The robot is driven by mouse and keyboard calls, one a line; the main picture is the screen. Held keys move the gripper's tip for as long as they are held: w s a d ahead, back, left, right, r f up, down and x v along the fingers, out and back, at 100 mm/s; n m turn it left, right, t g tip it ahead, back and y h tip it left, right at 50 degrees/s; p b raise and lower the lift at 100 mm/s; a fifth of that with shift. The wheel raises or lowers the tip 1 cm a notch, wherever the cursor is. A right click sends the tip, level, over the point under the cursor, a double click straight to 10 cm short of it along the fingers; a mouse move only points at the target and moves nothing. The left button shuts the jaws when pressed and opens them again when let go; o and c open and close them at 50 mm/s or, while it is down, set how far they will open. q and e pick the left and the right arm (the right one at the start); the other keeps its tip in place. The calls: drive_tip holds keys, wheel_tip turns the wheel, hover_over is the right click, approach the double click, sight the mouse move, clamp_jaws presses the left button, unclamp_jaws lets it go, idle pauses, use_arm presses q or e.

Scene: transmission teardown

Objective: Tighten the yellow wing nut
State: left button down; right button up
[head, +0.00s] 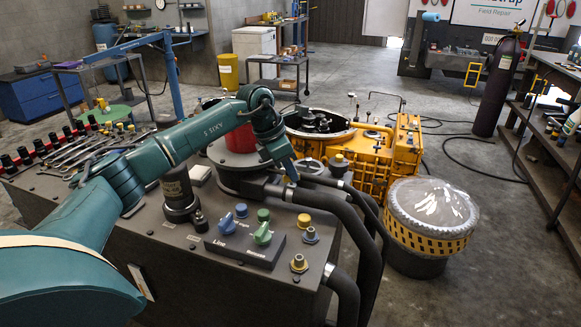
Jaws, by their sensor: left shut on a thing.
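My left gripper (293,177) points down beside the dark round housing and its black hoses, at the back right of the bench. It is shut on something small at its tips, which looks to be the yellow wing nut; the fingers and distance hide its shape. A fitting with a yellow top (304,220) stands on the bench below the gripper, apart from it. My right gripper is not in view.
A control box (245,245) with blue and green knobs sits in front of the gripper. Thick black hoses (345,225) curve over the bench's right edge. A red canister (240,138) and an orange transmission housing (372,165) are behind. Wrenches and sockets (75,150) lie at left.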

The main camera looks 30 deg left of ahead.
use_arm(q)
drive_tip(key=m+g+h, duration=0.1)
drive_tip(key=m, duration=0.3)
drive_tip(key=shift+w+r+p, duration=0.1)
drive_tip(key=shift+r+p, duration=0.05)
drive_tip(key=shift+p, duration=0.15)
drive_tip(key=shift+m+g, duration=0.6)
drive_tip(key=shift+m, duration=0.9)
drive_tip(key=c, duration=1.6)
unclamp_jaws()
drive_tip(key=v, duration=1.3)
drive_tip(key=shift+a, duration=0.25)
